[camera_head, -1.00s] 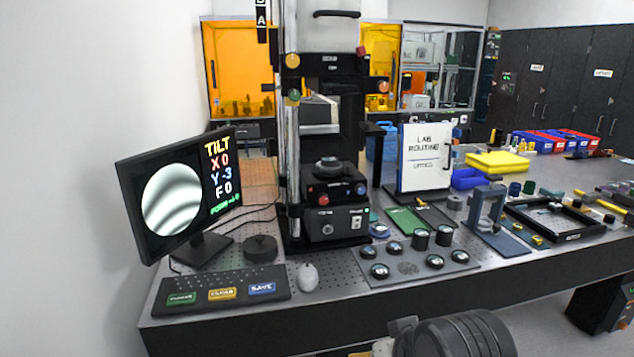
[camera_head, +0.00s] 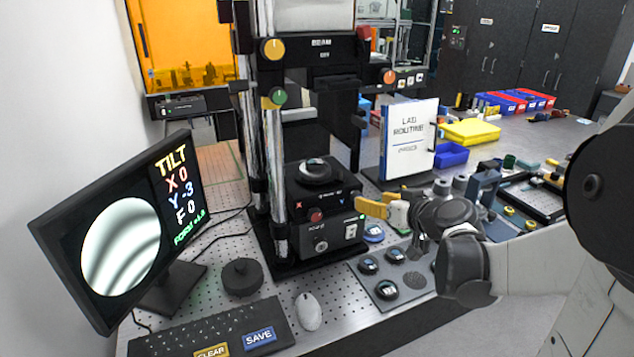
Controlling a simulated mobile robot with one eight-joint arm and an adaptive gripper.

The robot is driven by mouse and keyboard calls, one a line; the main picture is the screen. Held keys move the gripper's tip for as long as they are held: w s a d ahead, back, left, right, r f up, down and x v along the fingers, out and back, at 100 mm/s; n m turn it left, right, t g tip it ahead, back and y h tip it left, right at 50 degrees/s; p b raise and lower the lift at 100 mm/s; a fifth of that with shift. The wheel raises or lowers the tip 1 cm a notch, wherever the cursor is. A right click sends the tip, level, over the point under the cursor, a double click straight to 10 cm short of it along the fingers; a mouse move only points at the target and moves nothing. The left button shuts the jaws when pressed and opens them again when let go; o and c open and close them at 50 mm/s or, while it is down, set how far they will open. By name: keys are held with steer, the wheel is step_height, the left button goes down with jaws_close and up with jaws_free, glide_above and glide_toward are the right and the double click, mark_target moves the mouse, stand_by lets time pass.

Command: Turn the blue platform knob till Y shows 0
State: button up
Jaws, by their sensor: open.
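The monitor (camera_head: 118,228) at the left reads TILT, X 0, Y -3, F 0, next to a round picture of curved grey fringes. The black platform (camera_head: 318,182) on the interferometer carries a red knob (camera_head: 316,215) on its front left. The small blue knob (camera_head: 350,202) is on its front right, partly hidden by a yellow fingertip. My gripper (camera_head: 389,202) is open, with yellow fingertips, just right of the blue knob. I cannot tell whether a fingertip touches the knob. Nothing shows between the fingers.
A mouse (camera_head: 308,311), a keyboard (camera_head: 205,325) and a black round puck (camera_head: 242,277) lie in front. A tray of round optics (camera_head: 388,288) lies below my gripper. A white Lab Routine board (camera_head: 408,138) stands behind it. Yellow and green knobs are on the column.

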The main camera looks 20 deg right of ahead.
mark_target(358, 196)
steer(key=b+x, duration=0.1)
steer(key=x, duration=0.7)
steer(key=shift+s+a+b, duration=0.1)
steer(key=shift+b, duration=0.3)
jaws_close()
